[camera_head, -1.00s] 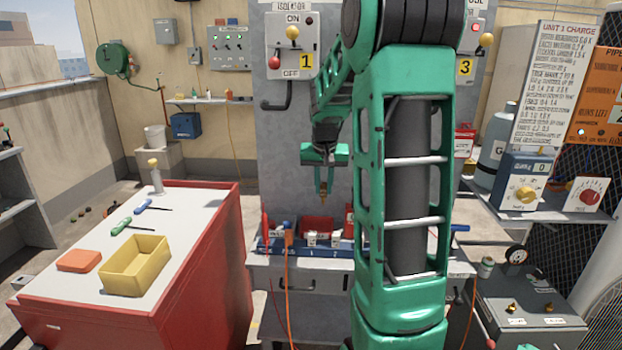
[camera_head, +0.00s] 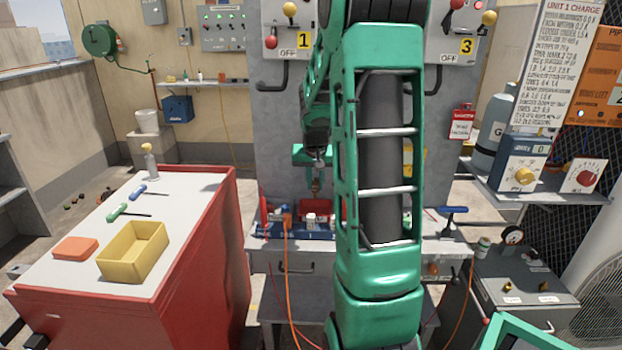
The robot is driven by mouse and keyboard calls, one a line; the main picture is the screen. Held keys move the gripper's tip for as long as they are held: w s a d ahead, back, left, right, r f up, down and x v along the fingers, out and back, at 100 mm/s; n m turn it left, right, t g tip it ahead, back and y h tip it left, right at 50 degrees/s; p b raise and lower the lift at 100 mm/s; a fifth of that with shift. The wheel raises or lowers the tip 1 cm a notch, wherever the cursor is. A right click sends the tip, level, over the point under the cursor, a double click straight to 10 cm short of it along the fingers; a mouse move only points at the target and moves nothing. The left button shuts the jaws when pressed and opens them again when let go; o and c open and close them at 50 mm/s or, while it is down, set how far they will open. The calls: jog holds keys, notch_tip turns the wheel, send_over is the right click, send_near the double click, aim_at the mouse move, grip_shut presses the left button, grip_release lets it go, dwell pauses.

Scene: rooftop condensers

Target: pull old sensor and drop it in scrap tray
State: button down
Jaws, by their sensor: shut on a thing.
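My gripper (camera_head: 316,184) hangs pointing down in front of the grey cabinet, just above the blue rack on the bench. It is shut on a small copper-coloured piece, which I take to be the old sensor (camera_head: 316,188); it is tiny here and partly hidden by the fingers. The blue rack (camera_head: 292,235) holds red and white parts, and my arm covers its right side. An open yellow tray (camera_head: 118,268) sits on the red cart at left and looks empty. I read no label on it, so I cannot be sure it is the scrap tray.
An orange cable (camera_head: 289,290) hangs from the rack. A grey machine (camera_head: 525,300) and a blue meter box (camera_head: 522,162) stand at right.

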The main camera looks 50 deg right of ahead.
jog(key=shift+f, duration=0.2)
jog(key=c, duration=1.5)
grip_release()
jog(key=shift+c, duration=0.2)
jog(key=shift+r, duration=0.15)
jog(key=v, duration=1)
jog(key=shift+r, duration=0.25)
jog(key=s+a+f+n+g+y, duration=0.1)
jog(key=s+a+f+y, duration=0.1)
jog(key=s+a, duration=0.8)
jog(key=s+a+f+n+g+y, duration=0.1)
jog(key=s+a+f, duration=0.3)
jog(key=s+a, duration=0.7)
jog(key=s+n+g, duration=0.1)
jog(key=s, duration=0.2)
jog(key=shift+n+y, duration=0.3)
jog(key=shift+y, duration=0.1)
